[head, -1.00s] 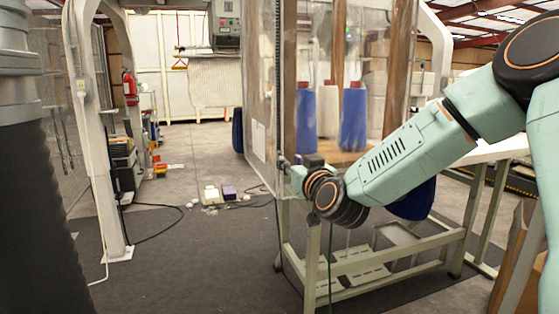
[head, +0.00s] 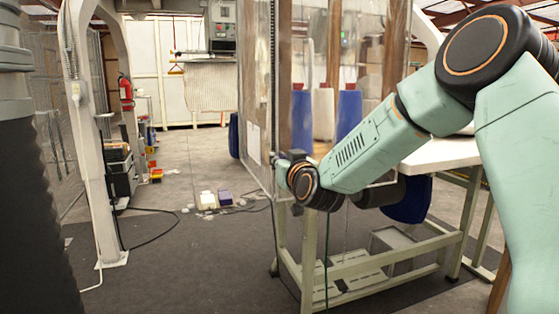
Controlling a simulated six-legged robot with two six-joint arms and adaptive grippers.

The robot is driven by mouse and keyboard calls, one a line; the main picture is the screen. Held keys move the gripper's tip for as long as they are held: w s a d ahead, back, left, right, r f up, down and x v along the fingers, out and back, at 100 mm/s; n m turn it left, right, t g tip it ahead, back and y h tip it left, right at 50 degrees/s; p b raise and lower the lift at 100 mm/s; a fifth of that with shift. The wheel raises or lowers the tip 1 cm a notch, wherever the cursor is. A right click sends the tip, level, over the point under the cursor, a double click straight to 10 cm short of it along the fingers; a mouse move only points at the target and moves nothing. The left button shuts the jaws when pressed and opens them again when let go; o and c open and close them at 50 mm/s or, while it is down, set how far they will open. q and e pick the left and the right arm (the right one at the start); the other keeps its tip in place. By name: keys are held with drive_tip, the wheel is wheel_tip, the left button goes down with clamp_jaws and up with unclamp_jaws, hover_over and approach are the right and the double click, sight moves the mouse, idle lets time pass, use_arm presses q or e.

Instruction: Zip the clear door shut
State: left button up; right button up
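The clear door (head: 257,110) is a see-through upright panel with a dark zipper line (head: 274,70) along its edge, in the middle of the head view. It hangs at the front left of the framed enclosure. My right gripper (head: 283,163) is at the lower part of the door, by the zipper line. It is small and partly hidden by its own wrist, so I cannot tell whether its fingers are shut or hold a zipper pull. My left gripper is out of view.
Blue rolls (head: 348,114) stand behind the clear sheet. A pale metal stand (head: 310,245) is below the enclosure, beside a white table (head: 440,155). A white post (head: 92,150) stands at left. Small boxes (head: 207,200) and a cable (head: 155,235) lie on the floor.

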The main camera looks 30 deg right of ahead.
drive_tip(key=shift+w+f, duration=0.1)
clamp_jaws()
idle(0.3)
